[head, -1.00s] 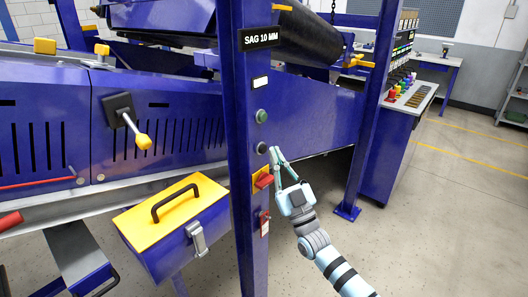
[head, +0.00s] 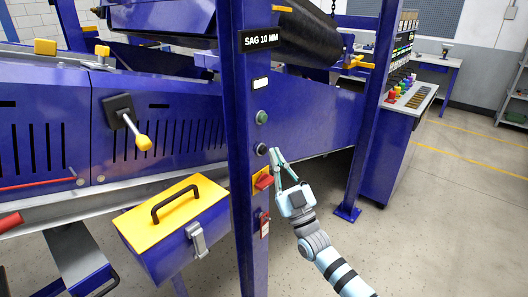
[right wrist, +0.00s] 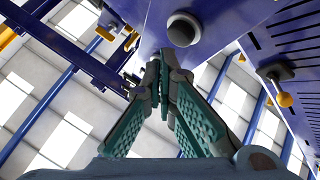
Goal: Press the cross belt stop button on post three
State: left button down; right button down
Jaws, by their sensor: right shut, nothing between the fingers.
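The blue post (head: 240,150) stands in the middle of the head view under a "SAG 10 MM" sign. On its right-hand face are a green button (head: 262,117), a black button (head: 262,149) below it, and a red-and-yellow switch (head: 263,181) lower down. No post number is readable. My right gripper (head: 274,152) is shut and empty, its fingertips just right of the black button; contact cannot be told. In the right wrist view a dark round button (right wrist: 184,28) shows on the post, beyond and right of the fingertips (right wrist: 155,72). My left gripper is out of view.
A yellow-lidded blue box (head: 175,225) is left of the post. A lever with a yellow knob (head: 143,142) sticks out of the blue machine. A second blue post (head: 368,120) and a control console (head: 410,97) stand at right. The floor at right is open.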

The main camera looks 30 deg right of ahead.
jog(key=shift+w, duration=0.15)
jog(key=shift+w+a, duration=0.15)
jog(key=shift+w, duration=0.15)
jog(key=shift+w+a+b, duration=0.15)
jog(key=shift+w+b, duration=0.3)
jog(key=shift+b, duration=0.2)
dwell(0.5)
dwell(0.3)
jog(key=shift+s+d+p, duration=0.3)
jog(key=shift+s+p, duration=0.55)
